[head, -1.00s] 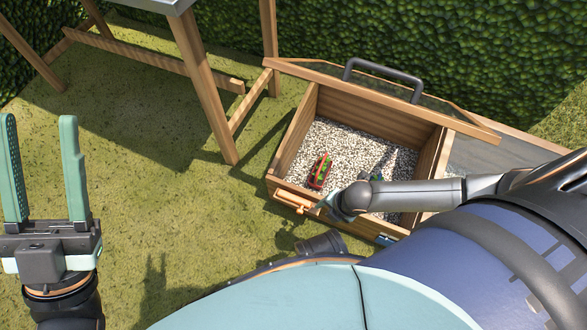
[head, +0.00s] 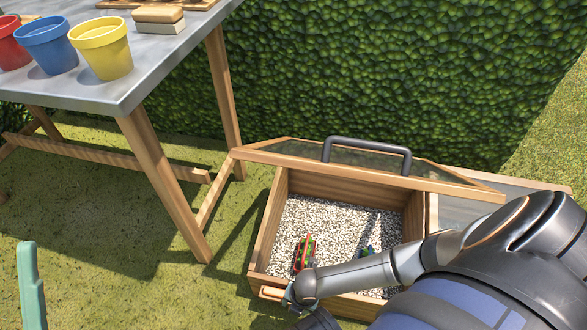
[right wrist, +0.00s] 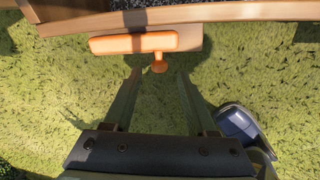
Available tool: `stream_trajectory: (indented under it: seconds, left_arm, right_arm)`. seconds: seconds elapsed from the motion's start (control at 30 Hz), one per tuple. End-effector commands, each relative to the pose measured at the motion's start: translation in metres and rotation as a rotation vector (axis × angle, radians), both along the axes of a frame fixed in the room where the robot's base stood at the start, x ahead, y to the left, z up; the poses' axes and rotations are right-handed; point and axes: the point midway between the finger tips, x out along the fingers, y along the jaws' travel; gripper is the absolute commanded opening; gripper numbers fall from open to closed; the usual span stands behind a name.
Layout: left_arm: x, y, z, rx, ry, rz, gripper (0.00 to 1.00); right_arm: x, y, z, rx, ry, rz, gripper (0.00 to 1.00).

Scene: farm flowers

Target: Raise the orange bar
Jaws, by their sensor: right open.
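The orange bar (right wrist: 133,43) is on the front of a wooden box, high in the right wrist view, with a small orange knob (right wrist: 159,64) below its right part. In the head view the bar's left end (head: 270,293) shows, and my arm covers the rest. My right gripper (right wrist: 157,78) is open and empty; its fingertips point at the bar's right part and knob, a little short of them in the picture. My left gripper (head: 32,285) is at the left edge, over grass; one finger shows, with nothing against its left side.
A metal-topped table (head: 100,93) with coloured pots stands at left. A hedge closes the back. Grass at left is clear.

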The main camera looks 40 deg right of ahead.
Motion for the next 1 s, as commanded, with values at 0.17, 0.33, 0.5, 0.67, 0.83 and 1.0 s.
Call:
stream_trajectory:
  seconds: [0.17,0.33,0.5,0.67,0.83,1.0]
  left_arm:
    - [0.001,-0.002,-0.019,0.011,0.006,0.005,0.5]
    - [0.001,-0.003,-0.022,0.019,0.005,0.008,0.5]
    - [0.001,-0.003,-0.021,0.019,0.006,0.008,0.5]
    - [0.001,-0.003,-0.021,0.017,0.007,0.007,0.5]
    - [0.001,-0.003,-0.021,0.016,0.007,0.007,0.5]
    - [0.001,-0.003,-0.021,0.014,0.008,0.007,0.5]
  right_arm:
    - [0.003,0.002,-0.023,0.0,0.0,0.0,0.57]
    - [0.004,0.003,-0.028,0.001,0.0,-0.001,0.57]
    - [0.004,0.002,-0.027,0.001,0.0,-0.001,0.57]
    - [0.004,0.002,-0.027,0.001,0.0,-0.001,0.48]
    - [0.004,0.002,-0.027,0.001,0.001,0.0,0.29]
    - [0.003,0.002,-0.027,0.0,0.0,-0.001,0.1]
